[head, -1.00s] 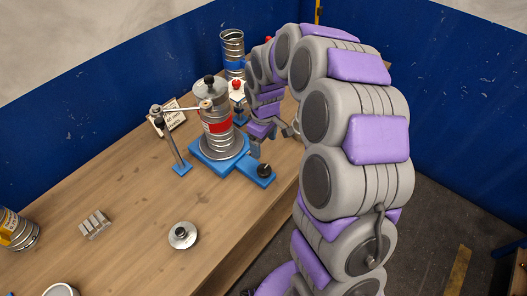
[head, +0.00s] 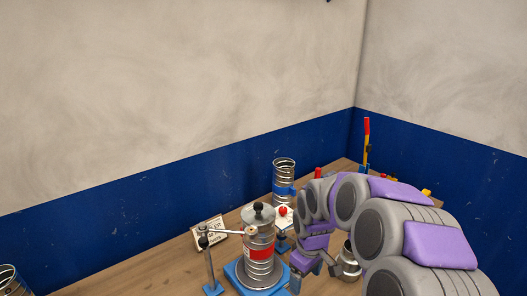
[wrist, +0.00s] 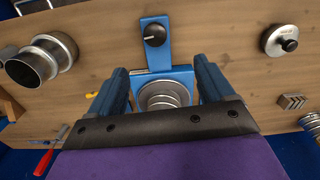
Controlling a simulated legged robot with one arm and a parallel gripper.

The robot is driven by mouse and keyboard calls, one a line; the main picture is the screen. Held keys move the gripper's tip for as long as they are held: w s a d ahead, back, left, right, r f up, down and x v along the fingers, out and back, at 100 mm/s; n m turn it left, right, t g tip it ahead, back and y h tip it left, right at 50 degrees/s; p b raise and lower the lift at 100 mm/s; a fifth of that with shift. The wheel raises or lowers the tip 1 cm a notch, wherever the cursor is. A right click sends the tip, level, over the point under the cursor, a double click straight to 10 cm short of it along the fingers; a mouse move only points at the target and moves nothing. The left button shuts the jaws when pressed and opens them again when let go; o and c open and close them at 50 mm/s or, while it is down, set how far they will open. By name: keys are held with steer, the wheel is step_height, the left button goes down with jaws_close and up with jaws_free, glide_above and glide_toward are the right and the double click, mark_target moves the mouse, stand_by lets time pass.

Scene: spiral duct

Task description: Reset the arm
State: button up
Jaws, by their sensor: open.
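My arm comes in from the lower right in the head view and bends over the bench. My gripper (wrist: 163,82) is open in the wrist view, with one blue finger on each side of a ribbed metal duct part (wrist: 164,95). I see no contact between the fingers and this part. The part stands on a blue fixture (wrist: 180,74) with a black knob (wrist: 154,35). In the head view the duct stack (head: 260,251) has a red band and a black-knobbed lid, and my gripper is just right of it, its fingers partly hidden.
A metal duct with a blue band (head: 284,176) stands behind. A sign (head: 209,232) and a post with an arm (head: 208,262) are left of the stack.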

steer(key=s+r+m+g+b, duration=0.1)
steer(key=s+m+b, duration=0.4)
steer(key=s, duration=2.7)
steer(key=r+m, duration=0.1)
steer(key=m, duration=0.2)
steer(key=shift+s+d+r+g, duration=0.15)
steer(key=shift+s+r+g, duration=0.1)
steer(key=shift+r+g, duration=0.1)
